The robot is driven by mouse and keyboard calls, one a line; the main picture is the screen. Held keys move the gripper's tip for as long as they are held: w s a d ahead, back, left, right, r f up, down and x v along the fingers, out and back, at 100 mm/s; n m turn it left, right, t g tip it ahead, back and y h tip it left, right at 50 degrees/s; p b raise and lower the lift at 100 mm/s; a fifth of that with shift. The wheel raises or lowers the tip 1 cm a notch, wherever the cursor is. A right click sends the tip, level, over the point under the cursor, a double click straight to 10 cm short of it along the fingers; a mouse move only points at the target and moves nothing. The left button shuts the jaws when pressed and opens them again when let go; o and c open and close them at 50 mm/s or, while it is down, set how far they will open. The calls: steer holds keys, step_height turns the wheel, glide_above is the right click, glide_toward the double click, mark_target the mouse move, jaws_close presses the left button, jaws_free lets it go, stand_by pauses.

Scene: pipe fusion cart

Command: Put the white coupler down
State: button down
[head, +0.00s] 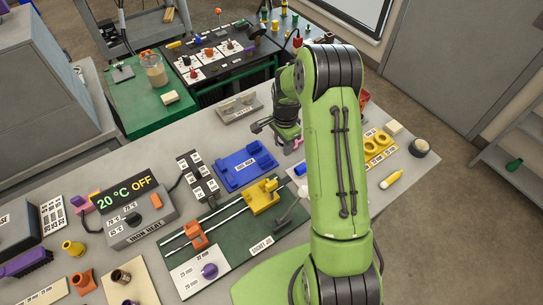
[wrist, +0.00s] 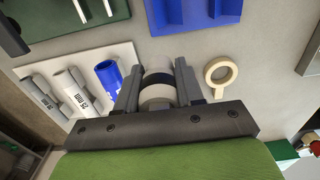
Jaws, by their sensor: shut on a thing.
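My gripper (wrist: 157,88) is shut on the white coupler (wrist: 157,97), a short round white piece with a dark band or dark opening behind it, in the middle of the wrist view. The fingers stand on its left and right sides. In the head view my gripper (head: 277,132) is over the far part of the grey bench, partly covered by my own arm. I cannot make out the coupler there. I cannot tell whether the coupler touches the surface below.
Left of my gripper, a white board (wrist: 122,50) carries a blue tube (wrist: 108,75) and pale labelled pipes (wrist: 70,90). A cream ring (wrist: 222,75) lies close on the right. A blue tray (head: 246,167) and green socket jig (head: 235,237) occupy the bench nearby.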

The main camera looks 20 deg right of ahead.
mark_target(282, 161)
steer(key=shift+f, duration=3.15)
steer(key=c, duration=1)
jaws_free()
